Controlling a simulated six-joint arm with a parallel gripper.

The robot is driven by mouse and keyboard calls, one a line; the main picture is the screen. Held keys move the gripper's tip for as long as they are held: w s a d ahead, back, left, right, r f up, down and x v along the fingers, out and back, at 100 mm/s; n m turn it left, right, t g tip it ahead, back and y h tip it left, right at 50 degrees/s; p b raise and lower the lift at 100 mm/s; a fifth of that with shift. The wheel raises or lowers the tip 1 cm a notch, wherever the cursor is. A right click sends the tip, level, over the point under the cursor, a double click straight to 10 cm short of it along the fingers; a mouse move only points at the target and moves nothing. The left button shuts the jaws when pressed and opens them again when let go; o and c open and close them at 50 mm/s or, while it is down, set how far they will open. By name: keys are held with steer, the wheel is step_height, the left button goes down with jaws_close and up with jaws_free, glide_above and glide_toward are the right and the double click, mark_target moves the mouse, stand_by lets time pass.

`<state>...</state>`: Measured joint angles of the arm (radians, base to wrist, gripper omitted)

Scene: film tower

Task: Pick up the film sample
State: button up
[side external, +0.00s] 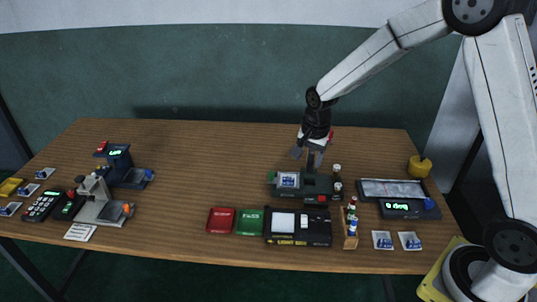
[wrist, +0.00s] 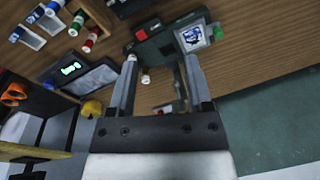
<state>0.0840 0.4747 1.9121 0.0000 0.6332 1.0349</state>
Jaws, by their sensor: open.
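A small white square with a blue film sample (side external: 288,180) lies on top of a dark green device (side external: 318,189) near the middle right of the table. It also shows in the wrist view (wrist: 191,38), near the top, beside a green knob. My gripper (side external: 309,155) is above and just behind the device, pointing down. In the wrist view, my gripper (wrist: 161,65) is open with nothing between its fingers. The sample is beyond the right fingertip, apart from it. Similar blue-and-white samples (side external: 383,240) (side external: 409,240) lie at the front right.
Small vials (side external: 337,182) stand at the device's right side, close to my gripper. A vial rack (side external: 350,229), a scale (side external: 405,209) and a yellow object (side external: 420,166) are to the right. Red (side external: 220,220) and green (side external: 249,222) trays lie front left. The table's back middle is clear.

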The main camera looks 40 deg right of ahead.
steer(key=w+d+f+m+g, duration=0.1)
steer(key=w+d+f+m, duration=0.2)
steer(key=w+m, duration=0.3)
steer(key=w+d+f+m, duration=0.3)
steer(key=w+m, duration=0.2)
steer(key=m, duration=0.3)
glide_above(292, 179)
steer(key=shift+w+a+f, duration=0.1)
steer(key=shift+a+f, duration=0.05)
steer(key=shift+f, duration=3.75)
steer(key=shift+f, duration=0.1)
steer(key=shift+f, duration=2.5)
jaws_close()
